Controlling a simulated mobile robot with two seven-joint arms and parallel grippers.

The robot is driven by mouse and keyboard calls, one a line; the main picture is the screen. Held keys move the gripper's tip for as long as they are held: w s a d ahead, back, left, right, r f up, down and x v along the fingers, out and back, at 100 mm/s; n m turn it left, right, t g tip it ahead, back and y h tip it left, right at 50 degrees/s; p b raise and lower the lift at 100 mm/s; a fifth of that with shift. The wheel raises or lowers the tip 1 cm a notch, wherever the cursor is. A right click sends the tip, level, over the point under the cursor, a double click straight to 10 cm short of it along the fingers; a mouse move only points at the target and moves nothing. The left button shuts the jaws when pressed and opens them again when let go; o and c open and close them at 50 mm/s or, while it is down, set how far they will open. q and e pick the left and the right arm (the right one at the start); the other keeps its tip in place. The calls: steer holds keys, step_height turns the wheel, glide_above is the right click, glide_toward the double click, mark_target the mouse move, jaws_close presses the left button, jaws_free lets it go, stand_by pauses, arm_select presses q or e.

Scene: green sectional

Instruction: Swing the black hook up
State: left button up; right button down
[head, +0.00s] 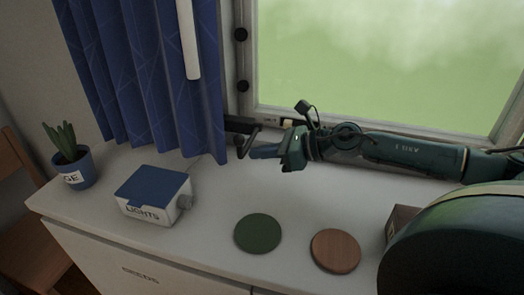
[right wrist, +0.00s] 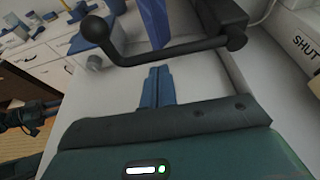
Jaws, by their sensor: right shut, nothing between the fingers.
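The black hook (right wrist: 165,55) is a bent rod in the right wrist view, with a knob at its free end on the left. Its other end meets a dark block (right wrist: 221,14) at the sill. In the head view the hook (head: 248,140) is small, by the curtain's lower edge and the window frame. My right gripper (head: 255,153) is shut and empty, with its blue fingers just beside the hook. In the right wrist view the fingers (right wrist: 158,86) point at the rod; I cannot tell whether they touch it.
A label reading SHUT (right wrist: 305,46) is on the window frame. A blue curtain (head: 150,80) hangs left of the hook. On the white counter (head: 210,220) are a lights box (head: 150,195), a potted plant (head: 72,168), a green disc (head: 257,233) and a brown disc (head: 335,251).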

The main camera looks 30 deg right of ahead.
arm_select(q)
steer(key=shift+r, duration=0.1)
arm_select(e)
steer(key=shift+r, duration=0.1)
arm_select(q)
steer(key=shift+a, duration=0.1)
arm_select(e)
steer(key=shift+r+m, duration=0.2)
steer(key=shift+m, duration=0.1)
